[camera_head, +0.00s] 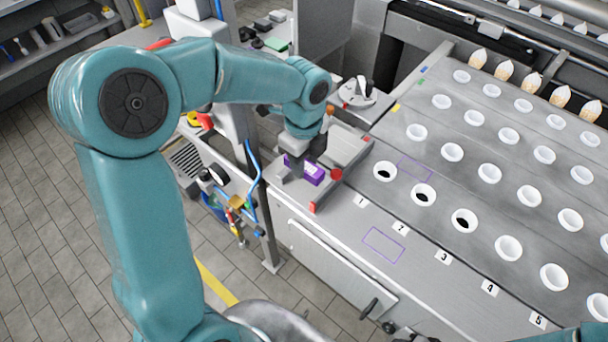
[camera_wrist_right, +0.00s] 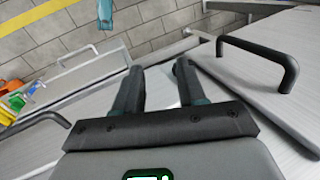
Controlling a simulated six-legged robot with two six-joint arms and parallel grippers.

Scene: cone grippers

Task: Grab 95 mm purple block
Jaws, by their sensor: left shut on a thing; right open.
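The purple block (camera_head: 313,174) is in the head view, at the grey tray-like fixture (camera_head: 345,150) on the left end of the machine table. My left gripper (camera_head: 300,168) reaches down over it from above and is shut on it. The gripper covers part of the block, and I cannot tell whether the block touches the surface below. My right gripper (camera_wrist_right: 157,85) shows in the right wrist view, open and empty, its two dark fingers apart over a light grey surface.
The table holds rows of white cups (camera_head: 452,152), number labels 1 to 5 and purple outlined rectangles (camera_head: 383,245). Cones (camera_head: 505,70) stand at the back. Blue tubing (camera_head: 251,170) and a post are beside the fixture. Black handles (camera_wrist_right: 262,60) show in the wrist view.

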